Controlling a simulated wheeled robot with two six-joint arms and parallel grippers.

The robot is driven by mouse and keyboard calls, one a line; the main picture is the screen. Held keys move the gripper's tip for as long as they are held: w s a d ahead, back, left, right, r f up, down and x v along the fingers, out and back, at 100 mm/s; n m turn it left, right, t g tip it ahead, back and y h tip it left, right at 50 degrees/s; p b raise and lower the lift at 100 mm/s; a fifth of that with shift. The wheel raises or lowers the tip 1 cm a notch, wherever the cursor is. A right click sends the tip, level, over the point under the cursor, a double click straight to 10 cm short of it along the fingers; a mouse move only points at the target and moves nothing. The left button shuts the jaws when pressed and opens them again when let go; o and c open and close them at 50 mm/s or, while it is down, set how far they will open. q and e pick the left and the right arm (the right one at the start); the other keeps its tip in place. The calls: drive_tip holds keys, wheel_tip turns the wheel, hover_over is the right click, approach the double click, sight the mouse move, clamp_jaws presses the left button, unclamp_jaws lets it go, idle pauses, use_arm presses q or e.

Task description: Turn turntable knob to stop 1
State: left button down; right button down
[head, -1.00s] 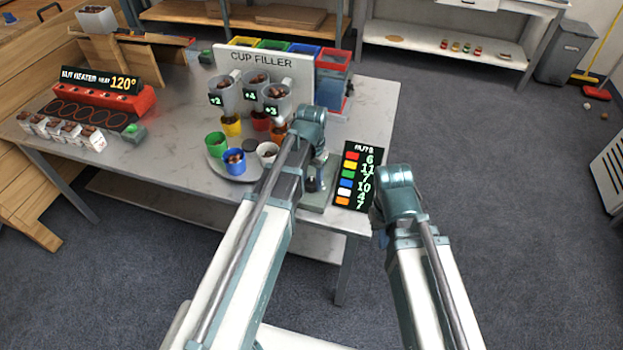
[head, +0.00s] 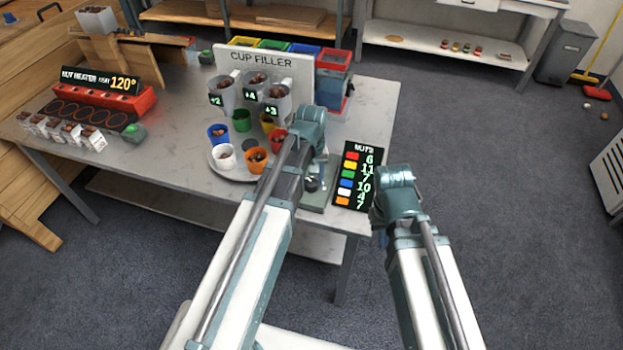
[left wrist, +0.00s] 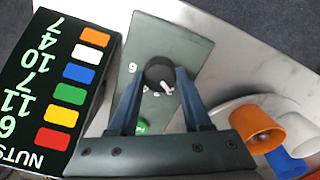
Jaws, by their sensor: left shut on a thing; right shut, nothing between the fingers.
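My left gripper (left wrist: 160,76) is shut on the dark round knob (left wrist: 159,69), one finger on each side. The knob sits on a grey-green plate (left wrist: 182,43) with white marks; most stop marks are hidden or unreadable. In the head view, my left gripper (head: 312,181) is over that plate at the table's right front. The round turntable (head: 236,175) carries blue (head: 217,137), green (head: 241,124), yellow (head: 267,124), red (head: 279,144), orange (head: 256,162) and white (head: 226,160) cups. My right gripper (head: 378,218) is shut and empty, beyond the table's right edge.
The cup filler (head: 262,62) stands behind the turntable, with hoppers marked +2, +4 and +3. A nuts board (head: 352,178) lies right of the knob plate. A green button (left wrist: 142,127) is on the plate. The red nut heater (head: 104,92) is at the left.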

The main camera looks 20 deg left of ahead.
sight(311, 182)
use_arm(q)
drive_tip(key=shift+n, duration=1.7)
drive_tip(key=shift+c, duration=1.7)
unclamp_jaws()
wheel_tip(311, 182, up, 14)
drive_tip(key=p, duration=1.3)
drive_tip(key=shift+p, duration=0.4)
drive_tip(key=shift+f, duration=0.15)
